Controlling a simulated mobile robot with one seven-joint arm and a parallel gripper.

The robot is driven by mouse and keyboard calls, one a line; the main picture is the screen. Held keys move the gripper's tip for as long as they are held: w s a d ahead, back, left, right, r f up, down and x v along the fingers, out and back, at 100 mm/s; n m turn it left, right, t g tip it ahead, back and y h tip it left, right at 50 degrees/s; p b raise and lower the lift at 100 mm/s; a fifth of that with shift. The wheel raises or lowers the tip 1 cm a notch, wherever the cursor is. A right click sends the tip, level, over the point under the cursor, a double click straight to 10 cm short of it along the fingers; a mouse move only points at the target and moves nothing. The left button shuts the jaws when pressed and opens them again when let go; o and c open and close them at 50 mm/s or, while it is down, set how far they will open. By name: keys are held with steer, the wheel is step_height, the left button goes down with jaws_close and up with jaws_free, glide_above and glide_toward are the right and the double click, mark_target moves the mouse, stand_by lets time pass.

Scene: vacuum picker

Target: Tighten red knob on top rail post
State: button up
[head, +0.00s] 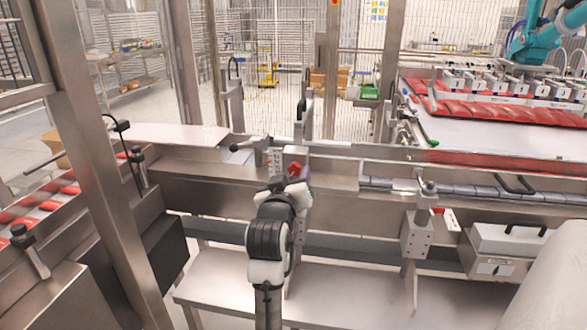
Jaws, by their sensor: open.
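A red knob (294,168) shows on the upper part of a metal rail post near the middle of the head view. My arm reaches up from the bottom, and my gripper (289,181) is open just in front of and below the red knob. The knob appears at or between the fingertips, but I cannot tell whether they touch it. The gripper and wrist hide the lower side of the knob and part of the post. The long metal top rail (345,152) runs behind the knob.
A slanted steel frame post (95,165) is at left. A flat metal shelf (345,285) lies below.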

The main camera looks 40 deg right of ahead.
mark_target(295, 169)
steer(key=shift+x, duration=1.4)
steer(key=shift+c, duration=0.4)
steer(key=c, duration=0.9)
